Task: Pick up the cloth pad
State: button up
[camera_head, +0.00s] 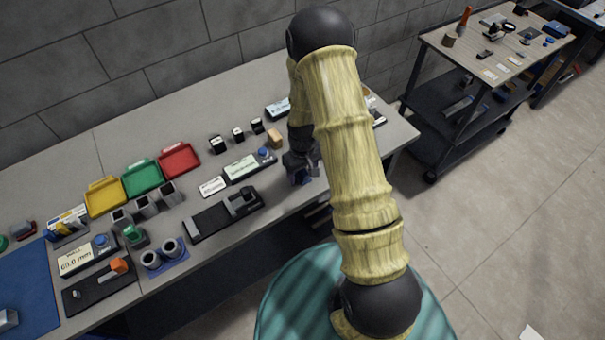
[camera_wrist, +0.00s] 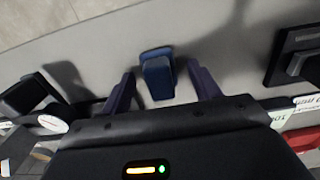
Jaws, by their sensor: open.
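A small dark blue folded piece, which looks like the cloth pad (camera_wrist: 157,76), lies on the grey table between my fingers in the wrist view. My gripper (camera_wrist: 164,86) is open, with one purple-blue finger on each side of it and a gap on both sides. In the head view my gripper (camera_head: 300,176) is low over the table's front edge at the right end. The pad cannot be told apart from the fingers there.
A black fixture (camera_head: 222,214) and a labelled display box (camera_head: 243,168) stand left of my gripper. A small tan block (camera_head: 275,138) is close behind it. Red (camera_head: 179,161), green (camera_head: 143,178) and yellow (camera_head: 105,197) trays stand further left. A wheeled cart (camera_head: 430,92) is at right.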

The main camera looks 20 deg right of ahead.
aim_at(303, 171)
jog(key=c, duration=1.1)
notch_tip(303, 171, up, 10)
jog(key=shift+r+b, duration=0.1)
jog(key=shift+b, duration=1.1)
jog(key=o, duration=0.4)
jog(key=shift+c, duration=1.4)
